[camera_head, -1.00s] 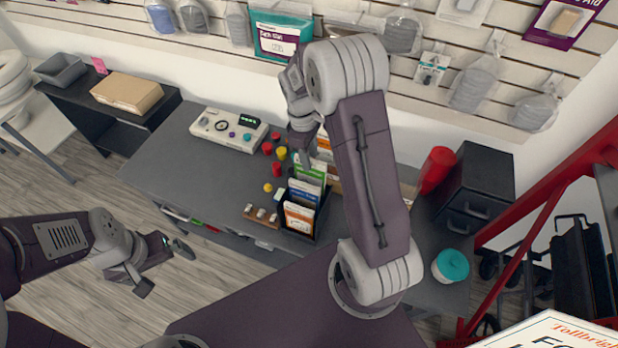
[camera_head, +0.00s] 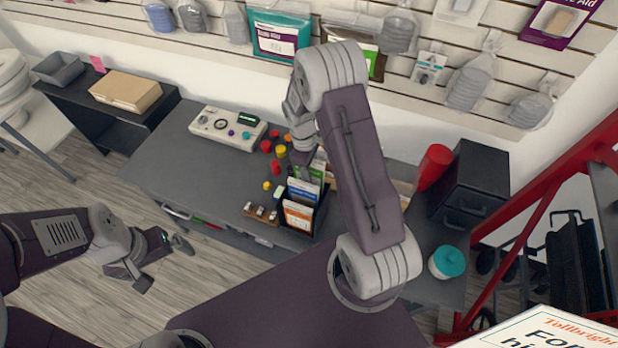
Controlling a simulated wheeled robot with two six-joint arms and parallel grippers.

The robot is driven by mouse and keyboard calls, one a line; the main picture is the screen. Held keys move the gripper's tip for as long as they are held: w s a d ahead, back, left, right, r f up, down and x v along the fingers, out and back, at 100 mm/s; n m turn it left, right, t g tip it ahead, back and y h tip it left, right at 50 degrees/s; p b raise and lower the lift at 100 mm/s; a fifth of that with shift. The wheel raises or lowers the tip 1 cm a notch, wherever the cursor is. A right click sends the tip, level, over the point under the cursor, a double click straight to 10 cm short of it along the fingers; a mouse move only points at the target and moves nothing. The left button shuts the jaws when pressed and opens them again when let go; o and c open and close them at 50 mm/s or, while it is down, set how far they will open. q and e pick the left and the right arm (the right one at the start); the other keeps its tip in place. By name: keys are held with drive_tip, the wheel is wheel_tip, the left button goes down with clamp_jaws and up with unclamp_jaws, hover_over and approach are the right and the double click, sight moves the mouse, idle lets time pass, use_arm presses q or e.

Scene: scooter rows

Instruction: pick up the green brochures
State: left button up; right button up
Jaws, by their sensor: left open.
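The green brochures (camera_head: 317,171) stand in a black brochure holder (camera_head: 318,222) on the grey table, behind blue and orange-white brochures. My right gripper (camera_head: 304,172) is pointing down at the left end of the green brochures, partly covering them. Its fingers are small and partly hidden, so I cannot tell whether they are open or grip a brochure. My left gripper (camera_head: 162,265) is open and empty, over the floor in front of the table, well away from the holder.
Red and yellow knobs (camera_head: 276,167) and a white device (camera_head: 228,129) are left of the holder. A small wooden block with white pieces (camera_head: 261,214) lies in front. A red cylinder (camera_head: 434,167), black drawer unit (camera_head: 470,185) and teal-lidded tub (camera_head: 447,262) are right.

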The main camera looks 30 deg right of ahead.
drive_tip(key=shift+f, duration=0.25)
clamp_jaws()
idle(1.5)
